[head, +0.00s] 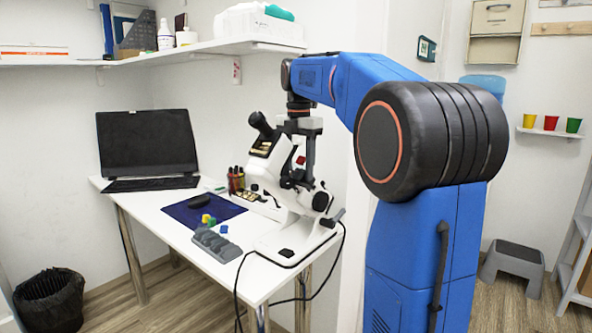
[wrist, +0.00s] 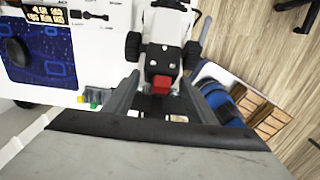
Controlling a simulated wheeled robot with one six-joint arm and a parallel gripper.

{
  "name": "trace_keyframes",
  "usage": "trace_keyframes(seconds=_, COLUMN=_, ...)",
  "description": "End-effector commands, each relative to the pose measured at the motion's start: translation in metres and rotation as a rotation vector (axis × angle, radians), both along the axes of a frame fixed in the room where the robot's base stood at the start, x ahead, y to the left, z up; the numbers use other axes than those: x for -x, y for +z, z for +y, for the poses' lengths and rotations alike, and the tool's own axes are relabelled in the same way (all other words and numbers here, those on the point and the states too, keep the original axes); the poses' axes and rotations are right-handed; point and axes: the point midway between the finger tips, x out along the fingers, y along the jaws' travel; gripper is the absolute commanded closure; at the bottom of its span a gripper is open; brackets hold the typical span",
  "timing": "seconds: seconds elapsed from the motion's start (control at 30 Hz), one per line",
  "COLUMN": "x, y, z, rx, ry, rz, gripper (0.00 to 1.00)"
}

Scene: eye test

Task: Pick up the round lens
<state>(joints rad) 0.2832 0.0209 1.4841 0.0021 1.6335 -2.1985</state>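I cannot make out a round lens for certain in either view. A dark rounded object (head: 200,201) lies on the dark blue mat (head: 226,208) on the white table. A dark round object also shows on the patterned blue mat in the wrist view (wrist: 17,52). My gripper (head: 300,158) hangs above the table, close to the white microscope-like instrument (head: 290,212). In the wrist view my gripper (wrist: 160,84) has its grey fingers apart. A small red block-like thing (wrist: 161,83) shows between them, with no clear contact with either finger.
A grey slotted holder (head: 217,244) and small coloured cubes (head: 208,219) lie near the table's front. Small bottles (head: 236,180) stand behind the mat. A black monitor (head: 147,141) stands at the left. A black cable hangs over the front edge. A shelf (head: 215,47) runs above.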

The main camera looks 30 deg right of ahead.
Motion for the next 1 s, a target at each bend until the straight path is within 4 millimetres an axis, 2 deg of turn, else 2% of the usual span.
trace_keyframes(seconds=0.17, x=0.0, y=0.0, z=0.0, rx=0.0, ry=0.0, rz=0.0, gripper=0.71)
trace_keyframes(seconds=0.2, x=0.0, y=0.0, z=0.0, rx=0.0, ry=0.0, rz=0.0, gripper=0.74)
trace_keyframes(seconds=0.47, x=0.0, y=0.003, z=0.0, rx=0.0, ry=0.0, rz=0.0, gripper=0.74)
trace_keyframes(seconds=0.83, x=0.0, y=0.037, z=0.0, rx=0.0, ry=0.0, rz=-0.001, gripper=0.74)
trace_keyframes(seconds=1.0, x=0.018, y=0.036, z=-0.014, rx=0.0, ry=-0.003, rz=-0.001, gripper=0.74)
